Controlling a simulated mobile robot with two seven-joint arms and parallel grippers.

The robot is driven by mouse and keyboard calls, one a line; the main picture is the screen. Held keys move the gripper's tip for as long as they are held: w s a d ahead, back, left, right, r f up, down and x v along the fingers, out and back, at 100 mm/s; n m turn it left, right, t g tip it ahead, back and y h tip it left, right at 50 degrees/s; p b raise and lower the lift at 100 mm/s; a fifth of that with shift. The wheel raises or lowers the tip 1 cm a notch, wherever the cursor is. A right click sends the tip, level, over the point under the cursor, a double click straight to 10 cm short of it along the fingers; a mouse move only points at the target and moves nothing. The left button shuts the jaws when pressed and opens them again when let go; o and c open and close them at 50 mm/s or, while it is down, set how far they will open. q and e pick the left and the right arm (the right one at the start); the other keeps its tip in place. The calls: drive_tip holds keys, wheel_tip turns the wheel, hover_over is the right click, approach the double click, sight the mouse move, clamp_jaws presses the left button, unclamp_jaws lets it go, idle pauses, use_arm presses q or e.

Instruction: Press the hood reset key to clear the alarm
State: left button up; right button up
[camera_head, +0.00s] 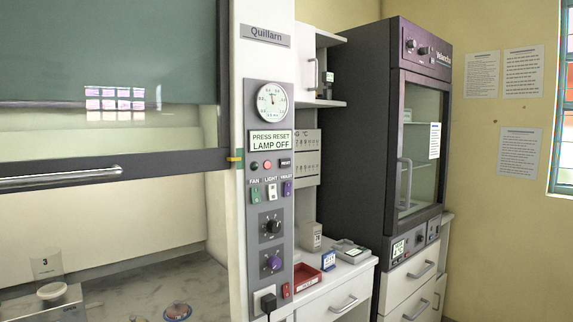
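The hood's control panel (267,215) is on the upright post to the right of the sash. Its display (270,141) reads "PRESS RESET LAMP OFF". Below the display is a row with a dark round lamp (254,165), a red round lamp (267,164) and a small dark key labelled RESET (285,162). A round gauge (272,102) is above the display. Fan, light and violet switches (271,190) are below the row, with two knobs further down. Neither of my grippers is in view.
The hood's glass sash (110,50) is partly raised, with a bar handle (60,179) along its lower edge. A dark incubator cabinet (365,130) stands to the right, door shut. A low counter between them holds a red tray (306,279) and small devices.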

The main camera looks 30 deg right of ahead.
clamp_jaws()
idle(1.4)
